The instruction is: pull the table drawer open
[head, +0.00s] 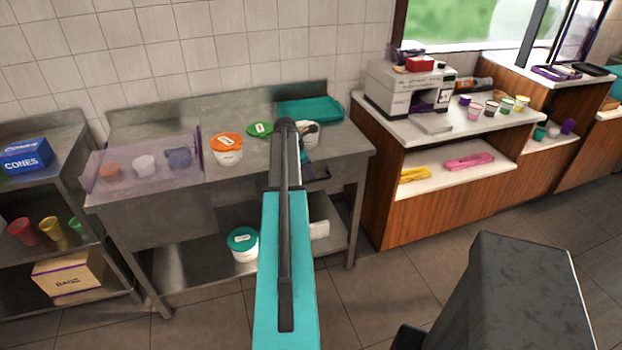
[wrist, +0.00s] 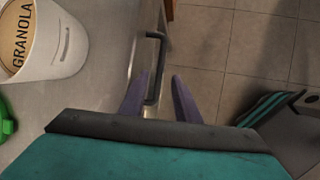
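The steel table (head: 230,175) stands against the wall, its front partly hidden by my arm in the head view. Its front edge also shows in the wrist view (wrist: 112,60). A dark drawer handle (wrist: 164,60) sticks out from the table's front in the wrist view. My gripper (wrist: 160,92) is open, with one purple finger on each side of the handle's near part. Neither finger is clearly touching the handle. In the head view the drawer front is mostly hidden behind my arm. I see no clear gap showing an open drawer.
A white granola tub (wrist: 50,42) and a green lid (wrist: 6,122) are on the tabletop near my gripper. An orange-lidded tub (head: 227,150) and a teal tray (head: 310,109) are also on top. A teal-lidded tub (head: 243,245) stands on the lower shelf. The floor (head: 375,295) in front is clear.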

